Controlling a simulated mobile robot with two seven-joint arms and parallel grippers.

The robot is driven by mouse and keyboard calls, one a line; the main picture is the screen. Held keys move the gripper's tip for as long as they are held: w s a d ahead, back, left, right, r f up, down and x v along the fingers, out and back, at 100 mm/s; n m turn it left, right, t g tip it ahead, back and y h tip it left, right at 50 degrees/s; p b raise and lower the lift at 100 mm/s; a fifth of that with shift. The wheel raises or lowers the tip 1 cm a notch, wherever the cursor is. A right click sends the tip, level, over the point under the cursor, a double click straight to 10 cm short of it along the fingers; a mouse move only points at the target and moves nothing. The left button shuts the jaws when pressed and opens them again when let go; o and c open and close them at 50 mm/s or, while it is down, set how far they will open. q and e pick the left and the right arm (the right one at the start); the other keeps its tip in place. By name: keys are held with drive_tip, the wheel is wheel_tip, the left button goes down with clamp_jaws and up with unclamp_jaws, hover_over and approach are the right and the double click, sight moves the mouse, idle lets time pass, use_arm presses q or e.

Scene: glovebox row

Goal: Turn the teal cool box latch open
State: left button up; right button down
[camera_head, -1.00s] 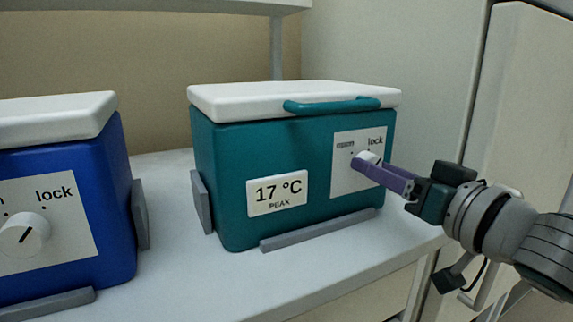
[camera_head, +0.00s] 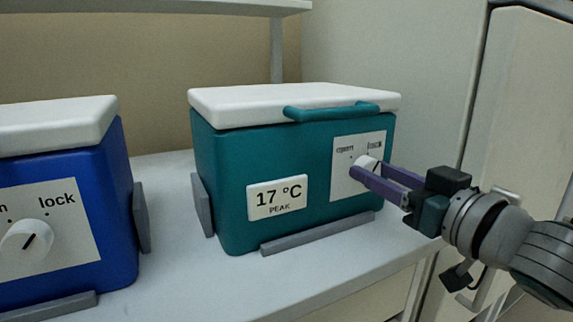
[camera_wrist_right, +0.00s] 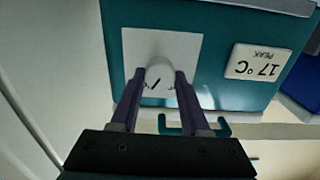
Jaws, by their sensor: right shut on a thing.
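The teal cool box (camera_head: 290,150) stands on the white shelf with its white lid down. Its latch is a round white knob (camera_head: 366,163) on a white plate marked "open" and "lock". In the head view the knob's dark pointer line is partly hidden by the fingers. In the right wrist view the knob (camera_wrist_right: 160,75) sits between the two purple fingers, with a dark line on it. My right gripper (camera_head: 368,175) is shut on the knob, coming in from the right. My left gripper is not in view.
A blue cool box (camera_head: 75,190) with a similar white knob (camera_head: 25,240) stands at the left. Grey guide strips (camera_head: 318,232) edge the boxes. A wall rises behind, and a pale cabinet (camera_head: 520,110) stands at the right.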

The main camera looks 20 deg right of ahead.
drive_tip(key=n+p, duration=0.1)
drive_tip(key=n, duration=0.2)
drive_tip(key=shift+r+n, duration=0.15)
drive_tip(key=shift+n, duration=0.25)
drive_tip(key=n, duration=0.3)
drive_tip(key=shift+a+n, duration=0.1)
drive_tip(key=shift+n, duration=0.2)
drive_tip(key=n, duration=0.3)
drive_tip(key=shift+n, duration=2.6)
drive_tip(key=shift+c, duration=1.9)
unclamp_jaws()
drive_tip(key=shift+f, duration=0.2)
